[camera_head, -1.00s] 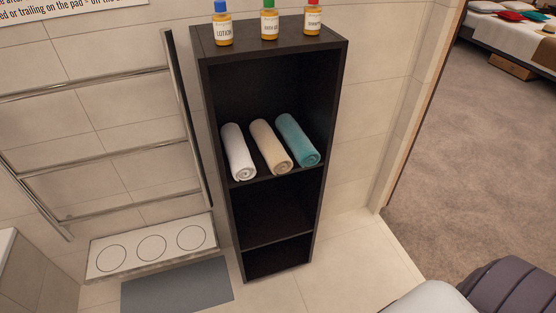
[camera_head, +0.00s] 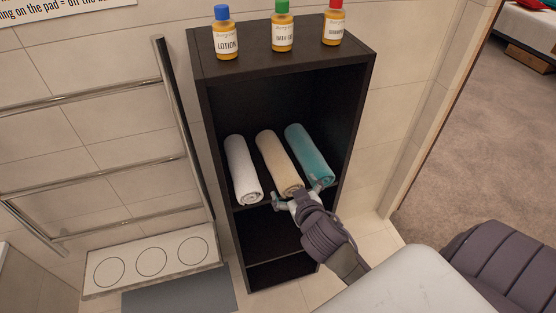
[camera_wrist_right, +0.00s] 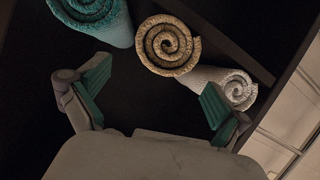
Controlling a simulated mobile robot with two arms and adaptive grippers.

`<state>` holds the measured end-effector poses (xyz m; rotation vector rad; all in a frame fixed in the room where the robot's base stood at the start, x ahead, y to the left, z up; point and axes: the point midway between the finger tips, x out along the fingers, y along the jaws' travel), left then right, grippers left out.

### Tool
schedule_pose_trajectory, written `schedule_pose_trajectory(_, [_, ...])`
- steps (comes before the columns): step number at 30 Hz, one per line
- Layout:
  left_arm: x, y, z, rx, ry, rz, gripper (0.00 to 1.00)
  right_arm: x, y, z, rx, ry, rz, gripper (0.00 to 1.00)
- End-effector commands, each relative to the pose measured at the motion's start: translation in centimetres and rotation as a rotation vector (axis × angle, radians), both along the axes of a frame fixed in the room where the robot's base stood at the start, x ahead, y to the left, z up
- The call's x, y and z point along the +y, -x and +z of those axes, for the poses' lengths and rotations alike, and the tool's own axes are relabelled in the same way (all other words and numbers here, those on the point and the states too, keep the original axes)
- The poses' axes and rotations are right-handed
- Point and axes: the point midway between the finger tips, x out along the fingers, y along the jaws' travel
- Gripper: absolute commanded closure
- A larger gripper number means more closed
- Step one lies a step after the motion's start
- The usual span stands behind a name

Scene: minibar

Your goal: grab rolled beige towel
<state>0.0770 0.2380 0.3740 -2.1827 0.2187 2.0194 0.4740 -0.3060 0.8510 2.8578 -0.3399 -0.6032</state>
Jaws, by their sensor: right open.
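The rolled beige towel (camera_head: 277,162) lies on the shelf between a white rolled towel (camera_head: 243,168) and a teal rolled towel (camera_head: 308,154). In the right wrist view its spiral end (camera_wrist_right: 168,45) faces me, above and between my finger pads. My right gripper (camera_head: 301,196) is open at the shelf's front edge, just in front of the beige and teal towels. In the right wrist view its two green-padded fingers (camera_wrist_right: 152,100) are spread with nothing between them. My left gripper does not show.
The dark shelf unit (camera_head: 362,85) has side walls close around the towels. Three bottles, labelled lotion (camera_head: 225,35) and others, stand on top. A metal towel rack (camera_head: 172,110) is at left. A white box with three circles (camera_head: 90,262) and a grey mat (camera_head: 180,296) lie below.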

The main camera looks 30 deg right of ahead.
Motion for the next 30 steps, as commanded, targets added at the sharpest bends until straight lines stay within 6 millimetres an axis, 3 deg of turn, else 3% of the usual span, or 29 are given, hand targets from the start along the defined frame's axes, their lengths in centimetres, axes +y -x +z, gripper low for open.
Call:
schedule_pose_trajectory(18, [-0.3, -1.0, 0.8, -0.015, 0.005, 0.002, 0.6, -1.8, -6.6, -2.6, 0.001, 0.0, 0.002, 0.0])
schedule_pose_trajectory(27, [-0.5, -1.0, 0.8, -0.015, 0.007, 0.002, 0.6, -2.0, -7.1, -2.9, 0.0, -0.002, 0.002, 0.0])
schedule_pose_trajectory(30, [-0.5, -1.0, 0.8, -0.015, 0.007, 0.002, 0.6, -2.0, -7.0, -2.9, 0.0, -0.001, 0.003, 0.15])
